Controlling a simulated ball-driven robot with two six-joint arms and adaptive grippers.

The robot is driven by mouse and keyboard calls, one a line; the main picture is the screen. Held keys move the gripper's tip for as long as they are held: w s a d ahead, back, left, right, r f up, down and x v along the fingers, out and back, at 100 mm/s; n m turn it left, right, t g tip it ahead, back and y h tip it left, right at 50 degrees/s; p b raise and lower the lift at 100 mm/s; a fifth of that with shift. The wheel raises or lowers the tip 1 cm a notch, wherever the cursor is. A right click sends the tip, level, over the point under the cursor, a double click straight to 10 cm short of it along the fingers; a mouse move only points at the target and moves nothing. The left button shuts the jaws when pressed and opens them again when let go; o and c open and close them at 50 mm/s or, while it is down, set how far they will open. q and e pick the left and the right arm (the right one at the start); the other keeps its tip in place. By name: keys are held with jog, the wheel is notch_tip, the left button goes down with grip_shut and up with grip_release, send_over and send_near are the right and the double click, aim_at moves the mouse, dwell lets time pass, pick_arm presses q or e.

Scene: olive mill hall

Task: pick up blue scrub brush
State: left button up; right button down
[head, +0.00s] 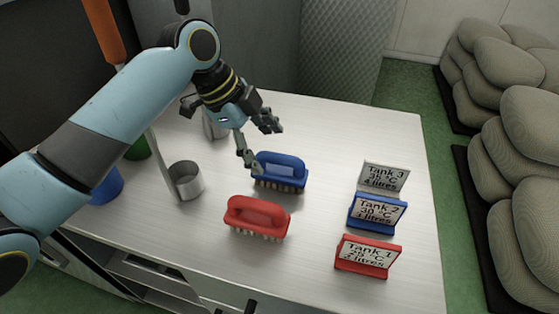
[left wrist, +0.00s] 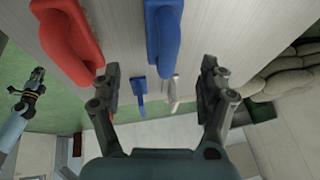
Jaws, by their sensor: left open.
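The blue scrub brush (head: 282,170) stands bristles down on the pale table, with its handle on top. It also shows at the top middle of the left wrist view (left wrist: 164,38). My left gripper (head: 262,147) is open, with one finger close to the left end of the blue brush and the other behind it; I cannot tell whether it touches. In the left wrist view my two fingers (left wrist: 160,78) are apart with nothing between them, and the brush lies beyond. A dark gripper on a blue arm, seemingly my right gripper (left wrist: 28,90), is small at the left; its jaws are unclear.
A red scrub brush (head: 257,217) stands in front of the blue one. Tank signs in red (head: 367,257), blue (head: 377,213) and white (head: 384,177) stand to the right. A metal dipper (head: 186,182) stands left. Stacked sacks (head: 515,140) lie beyond the table's right edge.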

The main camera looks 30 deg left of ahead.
aim_at(285, 172)
pick_arm(q)
jog(key=x, duration=0.4)
jog(key=shift+d, duration=0.2)
jog(key=shift+d+f, duration=0.1)
jog(key=shift+f, duration=0.2)
jog(key=x, duration=0.1)
jog(key=p+x, duration=0.1)
jog(key=x, duration=0.3)
jog(key=shift+w+d, duration=0.15)
jog(key=shift+w, duration=0.15)
jog(key=shift+f, duration=0.1)
jog(key=c, duration=1.4)
pick_arm(e)
jog(key=shift+s+d+r, duration=0.45)
jog(key=shift+d+r, duration=0.05)
jog(key=shift+r, duration=0.15)
